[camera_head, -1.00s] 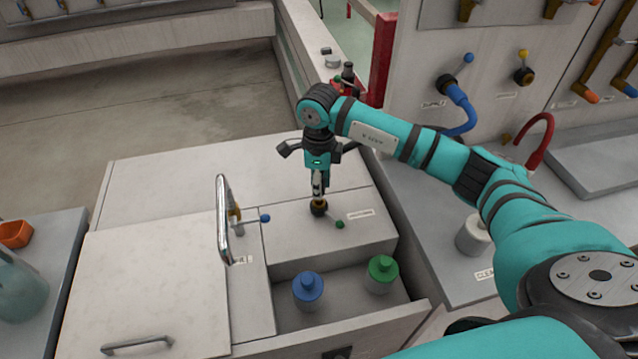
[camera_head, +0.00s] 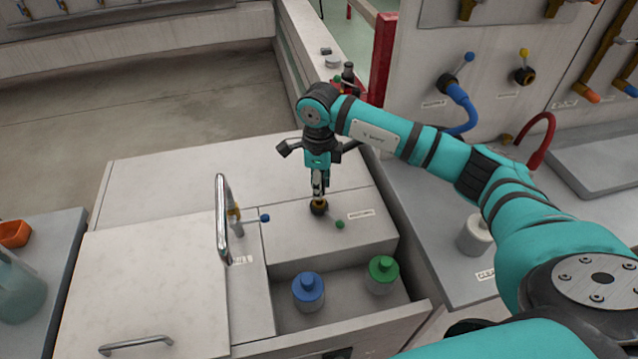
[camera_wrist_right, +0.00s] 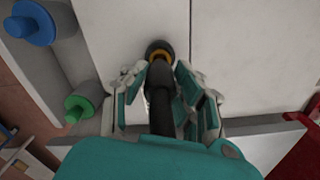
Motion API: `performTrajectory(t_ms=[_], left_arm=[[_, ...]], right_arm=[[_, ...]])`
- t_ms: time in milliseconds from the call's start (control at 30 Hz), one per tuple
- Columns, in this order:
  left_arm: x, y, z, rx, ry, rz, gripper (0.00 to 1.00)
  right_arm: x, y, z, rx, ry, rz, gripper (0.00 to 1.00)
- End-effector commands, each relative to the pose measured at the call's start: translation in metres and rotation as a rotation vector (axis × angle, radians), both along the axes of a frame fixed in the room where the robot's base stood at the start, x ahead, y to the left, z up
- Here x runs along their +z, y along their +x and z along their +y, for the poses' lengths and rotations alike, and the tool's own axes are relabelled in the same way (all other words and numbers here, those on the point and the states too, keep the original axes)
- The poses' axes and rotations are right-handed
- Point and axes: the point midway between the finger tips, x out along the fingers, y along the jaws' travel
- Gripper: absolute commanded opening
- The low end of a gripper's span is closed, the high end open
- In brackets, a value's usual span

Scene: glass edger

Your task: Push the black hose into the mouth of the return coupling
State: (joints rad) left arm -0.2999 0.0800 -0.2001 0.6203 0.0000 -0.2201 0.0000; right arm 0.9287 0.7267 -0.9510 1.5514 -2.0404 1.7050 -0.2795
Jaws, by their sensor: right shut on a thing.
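The return coupling (camera_head: 319,208) is a dark round fitting with a brass ring on top of the white cabinet, beside a green-knobbed lever (camera_head: 339,225). In the right wrist view the coupling (camera_wrist_right: 159,47) shows at the top middle. My right gripper (camera_head: 318,188) points straight down just above it, shut on the black hose. In the right wrist view the hose (camera_wrist_right: 160,100) runs between the fingers, and its end meets the brass ring at the coupling's mouth. How deep the end sits is hidden. My left gripper is not in view.
A blue-capped bottle (camera_head: 308,291) and a green-capped bottle (camera_head: 382,274) stand in the open bay in front. A blue hose (camera_head: 461,110) and a red hose (camera_head: 541,140) hang at the right wall.

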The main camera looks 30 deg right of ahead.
Motion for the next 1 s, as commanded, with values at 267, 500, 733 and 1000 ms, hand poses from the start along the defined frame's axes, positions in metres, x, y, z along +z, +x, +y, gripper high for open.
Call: performTrajectory(t_ms=[267,500,733,1000], left_arm=[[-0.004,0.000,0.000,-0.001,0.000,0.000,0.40],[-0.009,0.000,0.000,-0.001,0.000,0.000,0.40],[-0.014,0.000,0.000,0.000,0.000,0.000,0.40],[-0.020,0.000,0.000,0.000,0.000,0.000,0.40]], right_arm=[[-0.004,0.000,0.000,0.000,0.000,0.000,0.00],[-0.010,0.000,0.000,0.000,0.000,0.000,0.00],[-0.016,0.000,0.000,0.000,0.000,0.000,0.00],[-0.023,0.000,0.000,0.000,0.001,-0.001,0.00]])
